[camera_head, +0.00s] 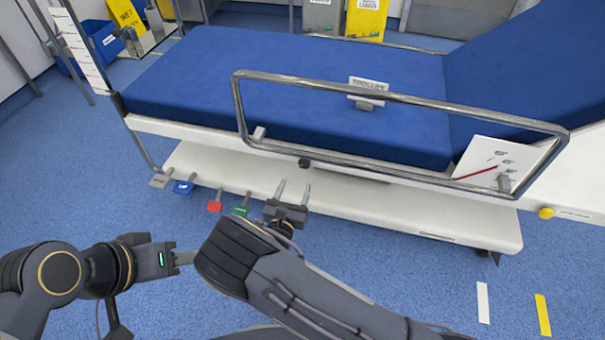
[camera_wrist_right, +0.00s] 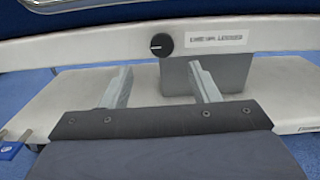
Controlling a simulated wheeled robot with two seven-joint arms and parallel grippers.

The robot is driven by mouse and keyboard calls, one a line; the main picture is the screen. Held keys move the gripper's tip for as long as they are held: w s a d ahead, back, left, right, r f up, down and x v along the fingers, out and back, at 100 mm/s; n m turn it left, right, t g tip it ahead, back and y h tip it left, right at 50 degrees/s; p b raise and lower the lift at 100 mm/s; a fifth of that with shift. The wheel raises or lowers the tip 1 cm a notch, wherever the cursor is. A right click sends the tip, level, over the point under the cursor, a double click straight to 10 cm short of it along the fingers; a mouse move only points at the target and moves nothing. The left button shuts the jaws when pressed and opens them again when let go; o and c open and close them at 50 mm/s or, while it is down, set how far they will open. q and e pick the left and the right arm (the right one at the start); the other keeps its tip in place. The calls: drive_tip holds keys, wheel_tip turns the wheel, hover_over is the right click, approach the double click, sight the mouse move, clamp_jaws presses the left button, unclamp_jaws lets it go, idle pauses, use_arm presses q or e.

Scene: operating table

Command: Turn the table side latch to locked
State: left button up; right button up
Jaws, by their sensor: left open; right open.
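The table side latch looks to be the small black round knob (camera_head: 305,163) on the white side rail of the operating table (camera_head: 300,105). In the right wrist view the knob (camera_wrist_right: 161,45) has a pale pointer mark on its face, beside a white label (camera_wrist_right: 217,40) too blurred to read surely. My right gripper (camera_head: 293,192) is open and empty, below and in front of the knob, apart from it. Its fingers (camera_wrist_right: 160,85) point toward the rail in the wrist view. My left gripper (camera_head: 185,257) is at the lower left, far from the knob, its fingers partly hidden by my right arm.
A metal side rail (camera_head: 400,97) with a "TROLLEY" sign (camera_head: 368,88) stands above the knob. Red (camera_head: 215,206), green (camera_head: 240,211) and blue (camera_head: 183,187) pedals stick out from the white lower base (camera_head: 420,215). A yellow knob (camera_head: 546,213) is at the right.

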sight(304, 166)
drive_tip(key=b+x, duration=0.1)
drive_tip(key=x, duration=0.7)
drive_tip(key=shift+s+d+r+b, duration=0.1)
drive_tip(key=shift+b, duration=0.25)
drive_tip(key=c, duration=1)
drive_tip(key=shift+o, duration=0.2)
